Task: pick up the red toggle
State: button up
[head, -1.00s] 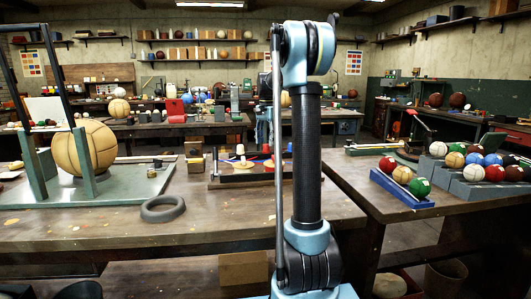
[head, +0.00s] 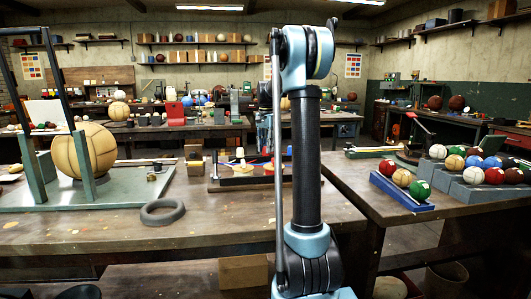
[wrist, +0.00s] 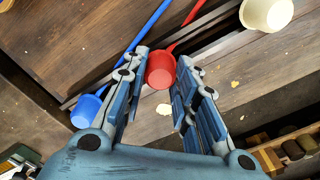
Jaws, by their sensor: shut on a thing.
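The red toggle (wrist: 160,70) shows in the wrist view as a small red cup-shaped end with a thin red stem running up and to the right. My gripper (wrist: 163,62) has its two blue-grey fingers on either side of the red end and is shut on it. A similar blue piece (wrist: 86,111) with a blue stem lies left of the fingers. A cream cup-shaped piece (wrist: 267,13) is at the upper right. In the head view my upright arm hides my gripper and part of the rack of toggles (head: 238,182).
A dark grey ring (head: 162,212) lies on the bench, with a large tan ball (head: 83,150) in a stand behind it to the left. On the right bench several coloured balls sit in a blue tray (head: 402,198) and on grey blocks. The bench front is clear.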

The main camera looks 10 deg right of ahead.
notch_tip(320, 180, up, 10)
dwell(0.5)
